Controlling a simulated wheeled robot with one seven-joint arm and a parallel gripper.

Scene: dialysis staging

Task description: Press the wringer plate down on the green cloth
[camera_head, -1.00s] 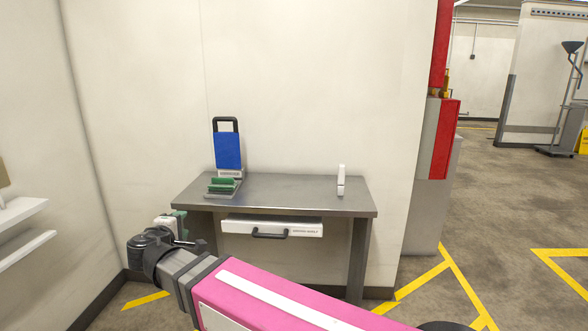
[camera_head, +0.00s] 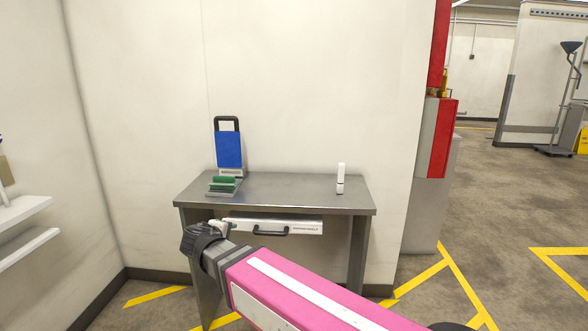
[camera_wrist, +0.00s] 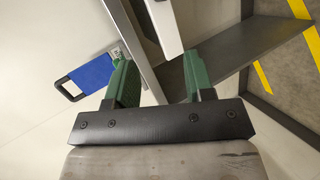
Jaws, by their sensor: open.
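The wringer plate (camera_head: 228,150) is blue, with a black loop handle (camera_head: 226,121), and stands raised at the back left of the table. The green cloth (camera_head: 222,182) lies at the plate's foot on a grey base (camera_head: 217,192). My gripper (camera_head: 219,227) is in front of the table, below the tabletop and near the drawer's left end. In the wrist view my gripper (camera_wrist: 160,75) has its two green fingers apart with nothing held between them. The blue plate (camera_wrist: 92,76) shows there to the left, apart from the fingers.
The grey metal table (camera_head: 285,190) has a white drawer (camera_head: 300,226) with a dark handle under its top. A small white upright object (camera_head: 340,178) stands at the right of the tabletop. The middle of the top is clear. White shelves (camera_head: 22,211) are at the left wall.

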